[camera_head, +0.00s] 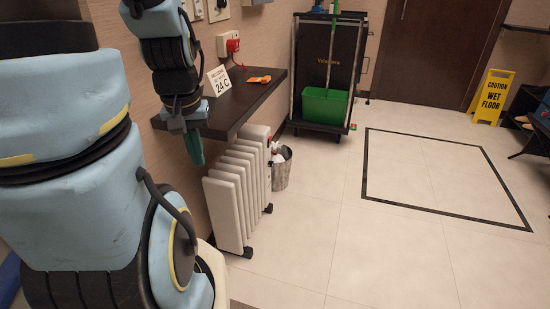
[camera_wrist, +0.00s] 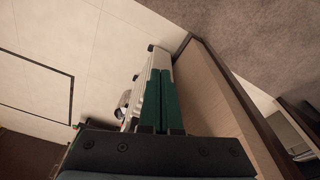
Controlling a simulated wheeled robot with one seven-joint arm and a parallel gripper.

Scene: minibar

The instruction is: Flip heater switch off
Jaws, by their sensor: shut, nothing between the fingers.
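A white ribbed radiator heater (camera_head: 228,196) stands on the floor along the left wall, partly below a dark shelf. It also shows in the wrist view (camera_wrist: 155,58), partly hidden behind my fingers. My gripper (camera_head: 196,160) points down by the near end of the shelf, above the heater's near end. Its green fingers are shut together and empty, also in the wrist view (camera_wrist: 162,74). Whether they touch the heater cannot be told.
The dark shelf (camera_head: 248,102) carries a white "24 C" sign (camera_head: 219,80) and an orange object (camera_head: 259,79). A red plug (camera_head: 230,42) is on the wall above. A metal bin (camera_head: 283,170) stands beside the heater. A cart with a green bucket (camera_head: 325,106) is behind.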

